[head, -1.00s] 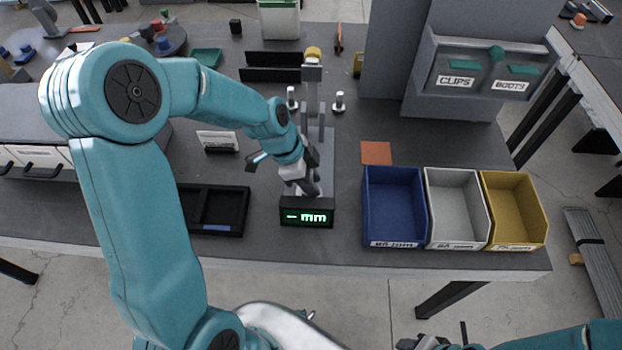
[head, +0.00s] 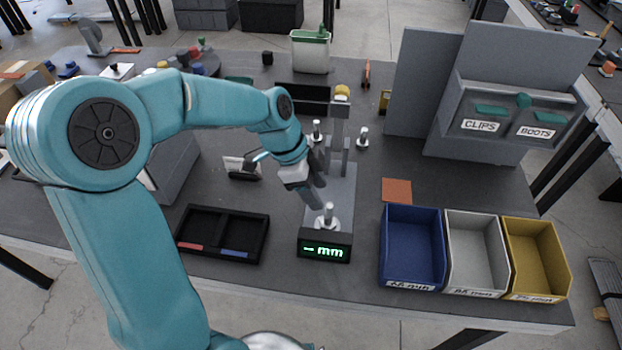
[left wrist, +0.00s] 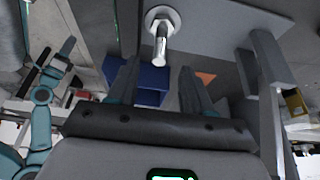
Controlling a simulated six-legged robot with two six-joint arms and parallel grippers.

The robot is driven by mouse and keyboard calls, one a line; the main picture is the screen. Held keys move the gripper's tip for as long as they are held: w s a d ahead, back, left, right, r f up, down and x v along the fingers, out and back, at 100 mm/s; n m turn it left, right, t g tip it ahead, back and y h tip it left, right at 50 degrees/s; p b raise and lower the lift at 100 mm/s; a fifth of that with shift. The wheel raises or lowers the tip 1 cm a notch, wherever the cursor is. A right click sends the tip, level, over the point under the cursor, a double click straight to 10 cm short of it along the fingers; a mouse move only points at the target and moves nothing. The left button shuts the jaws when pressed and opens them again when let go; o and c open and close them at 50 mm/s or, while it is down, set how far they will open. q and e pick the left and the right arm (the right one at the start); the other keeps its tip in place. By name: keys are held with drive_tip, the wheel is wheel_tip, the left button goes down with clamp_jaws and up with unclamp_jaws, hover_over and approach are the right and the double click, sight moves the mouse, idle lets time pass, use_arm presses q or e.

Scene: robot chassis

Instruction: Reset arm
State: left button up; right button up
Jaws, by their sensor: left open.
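My left arm reaches in from the left in the head view. Its gripper (head: 316,192) is open and empty, just behind and above a silver bolt (head: 328,216). The bolt stands upright on the grey measuring device (head: 337,190), behind its black "– mm" display (head: 324,246). In the left wrist view, the bolt (left wrist: 161,32) shows beyond the spread fingers, apart from them. My right arm is out of the head view. A teal arm, apparently my right one, shows at the left of the left wrist view, too small to read its jaws.
Blue (head: 412,247), white (head: 477,252) and yellow (head: 537,258) bins stand at the right front. A black divided tray (head: 222,233) lies left of the display. Two more silver bolts stand behind the device. An orange square (head: 396,190) lies behind the blue bin.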

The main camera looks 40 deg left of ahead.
use_arm(q)
drive_tip(key=v, duration=0.2)
drive_tip(key=shift+s+a+r, duration=0.1)
drive_tip(key=shift+a+r, duration=0.05)
drive_tip(key=shift+r, duration=0.25)
